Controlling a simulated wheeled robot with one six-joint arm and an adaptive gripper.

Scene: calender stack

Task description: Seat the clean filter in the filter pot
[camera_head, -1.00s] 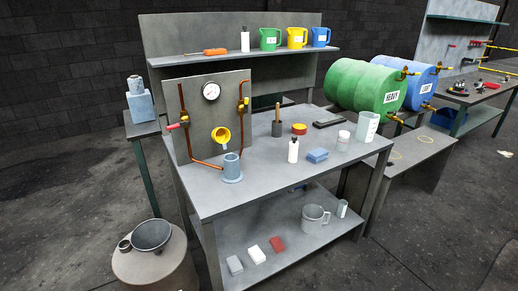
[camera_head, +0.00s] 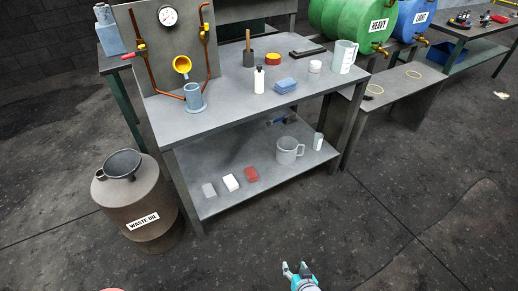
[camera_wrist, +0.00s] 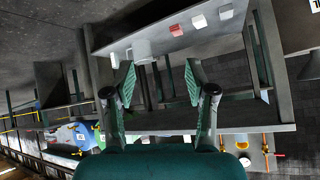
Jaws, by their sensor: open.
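A blue-grey pot with a wide base flange (camera_head: 194,98) stands upright on the bench top below a yellow cup (camera_head: 182,64); it looks like the filter pot. On the lower shelf a grey block (camera_head: 209,190), a white block (camera_head: 231,182) and a red block (camera_head: 251,174) lie in a row, with a pale cylinder (camera_head: 318,141) farther right. I cannot tell which is the clean filter. My gripper (camera_head: 296,268) is open and empty, over the floor in front of the bench. In the wrist view its spread fingers (camera_wrist: 158,82) face the shelf, touching nothing.
A grey mug (camera_head: 289,151) stands on the lower shelf. A white bottle (camera_head: 259,80), blue sponge (camera_head: 285,85) and clear jug (camera_head: 343,57) stand on the bench top (camera_head: 236,105). A waste oil drum (camera_head: 140,205) stands left. The floor in front is clear.

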